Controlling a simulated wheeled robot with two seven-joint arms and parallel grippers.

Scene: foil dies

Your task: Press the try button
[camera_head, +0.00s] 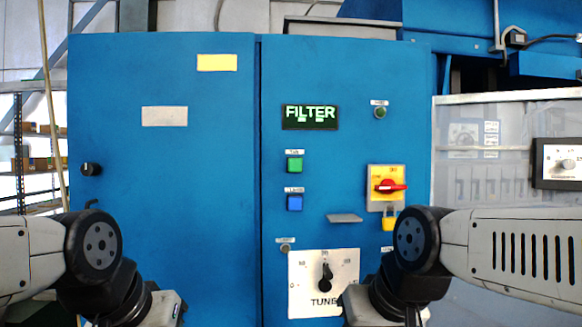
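My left gripper (166,309) is at the bottom edge, low in front of the left door. My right gripper (358,306) is at the bottom edge, in front of the tune panel's right side. Both are cut off by the frame, and their fingertips do not show clearly.
A lit display (310,117) reads FILTER. A red rotary switch (388,187) with a yellow padlock (390,218) is at right. A small ledge (344,218) juts out beside it. A white tune panel (300,290) has a black knob (326,279). The area before the buttons is clear.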

